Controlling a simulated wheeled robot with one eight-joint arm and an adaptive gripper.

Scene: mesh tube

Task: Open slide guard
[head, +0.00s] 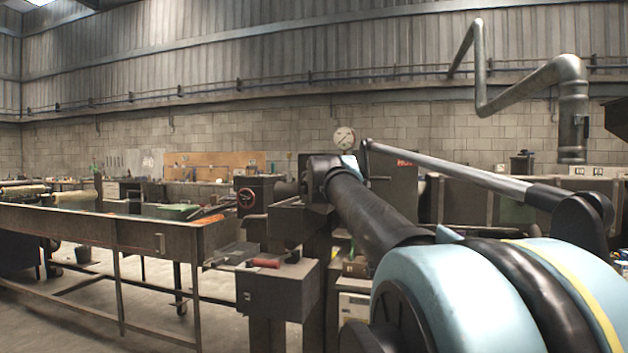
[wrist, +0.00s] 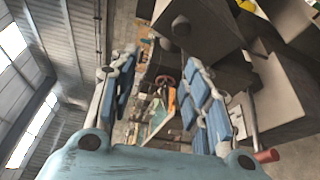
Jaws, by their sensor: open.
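I cannot pick out the slide guard with certainty in either view. A dark machine (head: 262,190) with a round red-rimmed part (head: 246,198) stands in the middle of the head view, partly behind my arm. My gripper (wrist: 160,62) shows in the wrist view with its two blue-padded fingers spread wide apart. Nothing is held between them. Dark box-shaped machine parts (wrist: 200,30) lie beyond the fingertips, toward the top of the wrist view. In the head view my arm crosses the right side, and I cannot make out my gripper there.
A dark grey box (head: 278,290) with a red-handled tool (head: 265,263) on it stands front centre. A long metal trough table (head: 80,228) fills the left. A metal pipe (head: 478,70) hangs at upper right. Open floor (head: 95,300) shows at lower left.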

